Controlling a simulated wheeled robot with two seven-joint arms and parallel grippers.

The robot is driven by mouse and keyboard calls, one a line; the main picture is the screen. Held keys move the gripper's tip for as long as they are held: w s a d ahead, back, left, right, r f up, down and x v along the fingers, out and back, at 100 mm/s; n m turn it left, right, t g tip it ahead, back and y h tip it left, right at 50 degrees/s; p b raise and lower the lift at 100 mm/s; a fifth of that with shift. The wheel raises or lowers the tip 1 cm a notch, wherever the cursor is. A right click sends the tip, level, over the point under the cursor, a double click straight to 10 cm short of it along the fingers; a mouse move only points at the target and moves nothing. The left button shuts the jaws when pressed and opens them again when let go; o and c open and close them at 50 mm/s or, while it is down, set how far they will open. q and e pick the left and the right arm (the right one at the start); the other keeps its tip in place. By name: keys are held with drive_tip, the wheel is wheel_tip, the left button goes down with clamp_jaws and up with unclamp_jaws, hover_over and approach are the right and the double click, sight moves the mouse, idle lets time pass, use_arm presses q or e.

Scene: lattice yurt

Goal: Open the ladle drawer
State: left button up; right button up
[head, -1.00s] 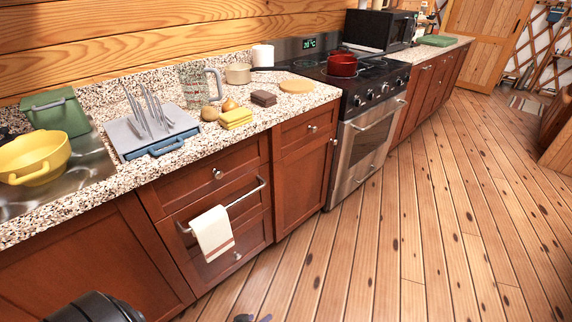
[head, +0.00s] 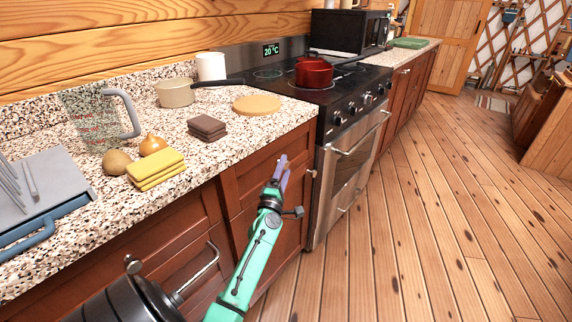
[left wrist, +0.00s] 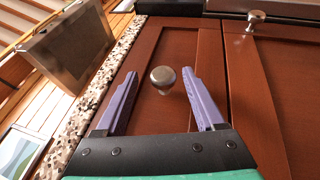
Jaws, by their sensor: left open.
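The drawer front (head: 243,181) under the counter beside the stove is brown wood and looks shut. No ladle shows, and no label marks it as the ladle drawer. Its round metal knob (left wrist: 162,77) shows in the left wrist view, between the fingers and apart from both. My left gripper (head: 281,172), with purple fingers on a green arm, is open and empty in front of this drawer. It also shows in the left wrist view (left wrist: 160,95). In the head view the gripper hides the knob. My right gripper is not in view.
A cupboard door with a knob (head: 313,173) lies below the drawer. The stove (head: 350,160) stands to the right with a red pot (head: 313,71). Yellow cloths (head: 155,170) and a glass jug (head: 92,118) stand on the speckled counter (head: 225,165).

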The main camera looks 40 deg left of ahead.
use_arm(q)
drive_tip(key=x, duration=0.2)
drive_tip(key=shift+w+a+f, duration=0.2)
drive_tip(key=shift+w+f, duration=0.05)
drive_tip(key=shift+r, duration=0.1)
clamp_jaws()
idle(1.1)
